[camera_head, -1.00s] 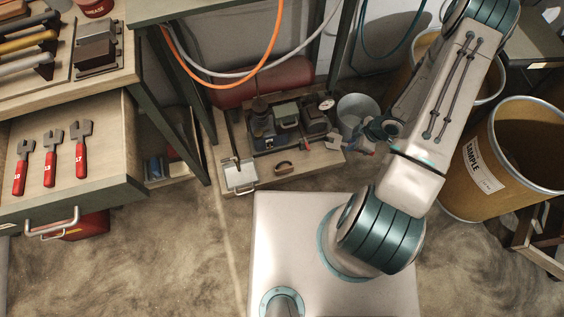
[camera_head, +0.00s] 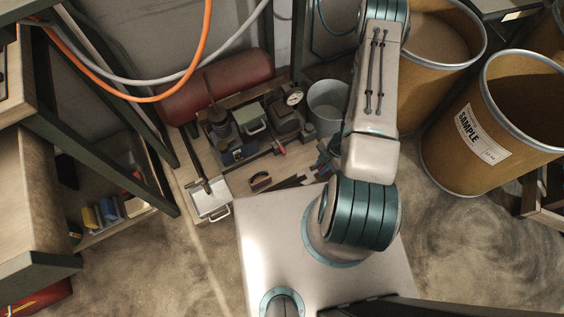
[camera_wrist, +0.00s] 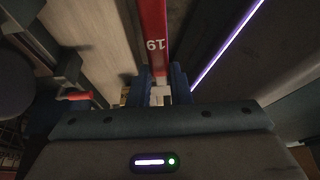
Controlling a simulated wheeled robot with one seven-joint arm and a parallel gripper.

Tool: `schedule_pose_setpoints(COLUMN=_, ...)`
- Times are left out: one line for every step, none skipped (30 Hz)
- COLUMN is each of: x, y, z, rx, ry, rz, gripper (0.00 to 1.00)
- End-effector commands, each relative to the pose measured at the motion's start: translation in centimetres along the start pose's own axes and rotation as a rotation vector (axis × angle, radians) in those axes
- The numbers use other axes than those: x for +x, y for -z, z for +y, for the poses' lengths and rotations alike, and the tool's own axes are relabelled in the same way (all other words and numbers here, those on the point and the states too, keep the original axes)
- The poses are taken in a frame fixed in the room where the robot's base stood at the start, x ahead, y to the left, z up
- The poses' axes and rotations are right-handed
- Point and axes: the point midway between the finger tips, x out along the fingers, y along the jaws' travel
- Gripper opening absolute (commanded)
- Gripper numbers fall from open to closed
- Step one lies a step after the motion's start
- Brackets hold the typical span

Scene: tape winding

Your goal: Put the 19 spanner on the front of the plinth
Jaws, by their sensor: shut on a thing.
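My gripper (camera_wrist: 160,88) is shut on the red handle of the 19 spanner (camera_wrist: 154,35) in the wrist view; the number 19 reads upside down. The spanner's far end runs out of that view at the top. In the head view my gripper (camera_head: 325,163) is small and partly hidden by my arm, above the right front of a low wooden platform (camera_head: 231,181) that may be the plinth. I cannot make out the spanner surely there.
The platform carries a pump-like assembly (camera_head: 247,125), a white tray (camera_head: 210,200) and a small brush-like block (camera_head: 260,181). A grey bucket (camera_head: 327,105) stands beside it, with brown drums (camera_head: 487,135) to the right. Orange and grey hoses (camera_head: 150,98) hang at upper left.

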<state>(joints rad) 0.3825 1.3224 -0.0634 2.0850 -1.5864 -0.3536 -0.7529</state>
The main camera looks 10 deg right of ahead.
Motion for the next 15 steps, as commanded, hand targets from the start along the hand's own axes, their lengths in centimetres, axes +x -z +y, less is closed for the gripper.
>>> schedule_pose_setpoints(x=0.7, y=0.0, z=0.8, rx=-0.006, ry=-0.001, rz=0.0, gripper=0.0)
schedule_pose_setpoints(x=1.1, y=0.0, z=1.3, rx=-0.007, ry=0.0, rz=0.0, gripper=0.0)
schedule_pose_setpoints(x=1.7, y=0.0, z=2.1, rx=-0.007, ry=-0.001, rz=0.0, gripper=0.0)
schedule_pose_setpoints(x=2.2, y=0.0, z=2.8, rx=-0.009, ry=0.0, rz=-0.001, gripper=0.0)
schedule_pose_setpoints(x=2.7, y=0.0, z=3.5, rx=-0.008, ry=0.0, rz=-0.001, gripper=0.0)
schedule_pose_setpoints(x=3.3, y=0.1, z=4.3, rx=-0.01, ry=0.001, rz=-0.001, gripper=0.0)
schedule_pose_setpoints(x=3.8, y=0.0, z=5.0, rx=-0.009, ry=0.0, rz=-0.001, gripper=0.0)
schedule_pose_setpoints(x=4.3, y=0.0, z=5.7, rx=-0.01, ry=0.001, rz=-0.001, gripper=0.0)
schedule_pose_setpoints(x=4.9, y=0.1, z=6.6, rx=-0.008, ry=0.0, rz=-0.001, gripper=0.0)
schedule_pose_setpoints(x=5.3, y=0.1, z=7.2, rx=-0.008, ry=0.0, rz=-0.001, gripper=0.0)
schedule_pose_setpoints(x=5.7, y=0.0, z=7.8, rx=-0.007, ry=-0.001, rz=-0.002, gripper=0.0)
schedule_pose_setpoints(x=6.1, y=0.1, z=8.5, rx=-0.007, ry=0.0, rz=-0.001, gripper=0.0)
schedule_pose_setpoints(x=6.4, y=0.1, z=9.0, rx=-0.005, ry=0.0, rz=-0.001, gripper=0.0)
schedule_pose_setpoints(x=6.7, y=0.1, z=9.4, rx=-0.005, ry=0.0, rz=-0.001, gripper=0.0)
schedule_pose_setpoints(x=7.0, y=0.1, z=9.9, rx=-0.004, ry=-0.001, rz=0.0, gripper=0.0)
